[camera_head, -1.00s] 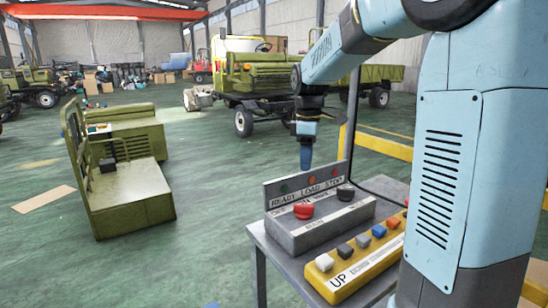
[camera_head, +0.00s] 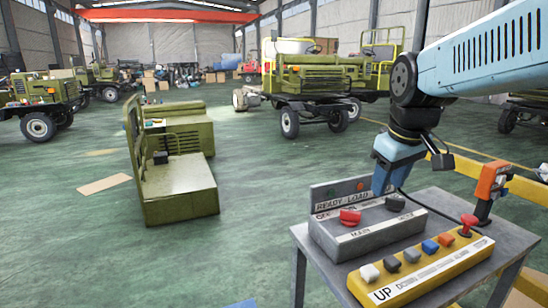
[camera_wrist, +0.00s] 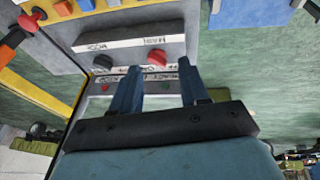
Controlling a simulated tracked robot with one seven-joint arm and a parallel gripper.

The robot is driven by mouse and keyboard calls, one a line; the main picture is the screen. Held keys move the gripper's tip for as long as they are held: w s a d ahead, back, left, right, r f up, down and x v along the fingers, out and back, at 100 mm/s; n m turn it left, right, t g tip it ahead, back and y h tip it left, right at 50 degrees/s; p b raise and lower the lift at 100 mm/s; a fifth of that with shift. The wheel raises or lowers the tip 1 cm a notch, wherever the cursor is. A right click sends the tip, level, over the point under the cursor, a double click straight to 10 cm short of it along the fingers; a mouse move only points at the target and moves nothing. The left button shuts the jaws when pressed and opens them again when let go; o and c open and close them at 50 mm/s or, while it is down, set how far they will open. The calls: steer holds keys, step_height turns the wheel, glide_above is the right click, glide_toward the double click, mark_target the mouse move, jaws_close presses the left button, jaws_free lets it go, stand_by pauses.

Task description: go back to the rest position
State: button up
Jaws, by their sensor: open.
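My gripper (camera_head: 381,190) points down at the right end of the upright sign plate (camera_head: 330,196), which reads READY and LOAD. It hides the rest of the lettering. In the wrist view my gripper (camera_wrist: 158,76) shows two dark blue fingers apart, with nothing between them. Below the plate is a grey control box (camera_head: 375,237) with a red knob (camera_head: 350,217) and a black knob (camera_head: 392,203). The knobs also show in the wrist view, red (camera_wrist: 157,57) and black (camera_wrist: 103,62). I cannot tell whether a fingertip touches the plate.
A yellow button box (camera_head: 420,272) lies on the grey table (camera_head: 450,205) in front of the control box. An orange device (camera_head: 490,182) stands at the table's right. A green seat body (camera_head: 178,192) stands on the floor at left. Green trucks (camera_head: 310,80) stand behind; the floor between is open.

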steer(key=s+f+m+t, duration=0.2)
steer(key=s+m, duration=0.2)
steer(key=s, duration=0.4)
steer(key=shift+d+f+m, duration=0.15)
steer(key=shift+d+m, duration=0.1)
steer(key=shift+m, duration=0.15)
steer(key=shift+s, duration=0.1)
stand_by(0.4)
